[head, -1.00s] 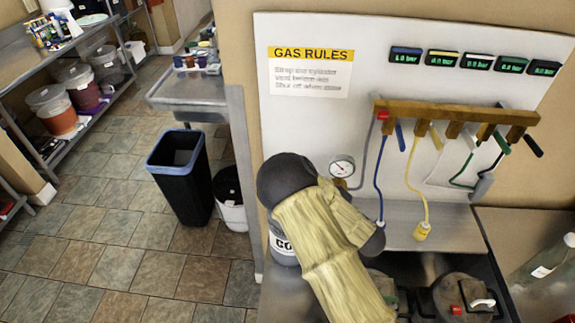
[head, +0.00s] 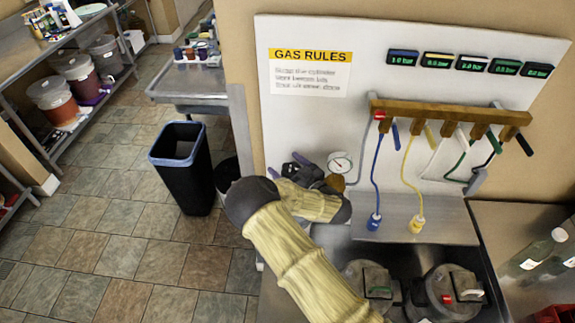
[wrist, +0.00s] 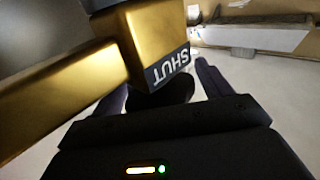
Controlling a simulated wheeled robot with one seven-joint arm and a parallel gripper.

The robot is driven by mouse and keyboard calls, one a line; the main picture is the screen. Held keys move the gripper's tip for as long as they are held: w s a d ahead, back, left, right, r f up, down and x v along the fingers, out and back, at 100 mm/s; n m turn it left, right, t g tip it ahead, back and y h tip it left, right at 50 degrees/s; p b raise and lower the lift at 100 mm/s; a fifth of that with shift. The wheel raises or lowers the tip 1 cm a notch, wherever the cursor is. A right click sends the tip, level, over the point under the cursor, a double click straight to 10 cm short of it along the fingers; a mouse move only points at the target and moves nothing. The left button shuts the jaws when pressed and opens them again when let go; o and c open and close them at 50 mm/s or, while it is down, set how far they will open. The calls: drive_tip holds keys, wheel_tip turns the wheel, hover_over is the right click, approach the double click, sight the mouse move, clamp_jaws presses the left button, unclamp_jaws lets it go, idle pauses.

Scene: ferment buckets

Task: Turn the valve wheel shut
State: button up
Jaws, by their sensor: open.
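My gripper (head: 287,165) is raised in front of the white board, just left of the round gauge (head: 340,163). Its two dark fingers are apart in the wrist view (wrist: 162,88). A brass fitting (wrist: 122,45) with a dark label reading SHUT (wrist: 168,68) is close to the wrist camera, in front of the fingers. A dark rounded shape shows between the fingers; I cannot tell whether it is the valve wheel. In the head view my arm hides the gas cylinder and the wheel. I see no clear grip on anything.
A wooden manifold (head: 450,110) with coloured levers and hanging hoses is right of the gauge. Lidded kegs (head: 445,293) stand at the lower right. A black bin (head: 182,165) stands on the floor at left.

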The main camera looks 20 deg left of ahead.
drive_tip(key=c, duration=1)
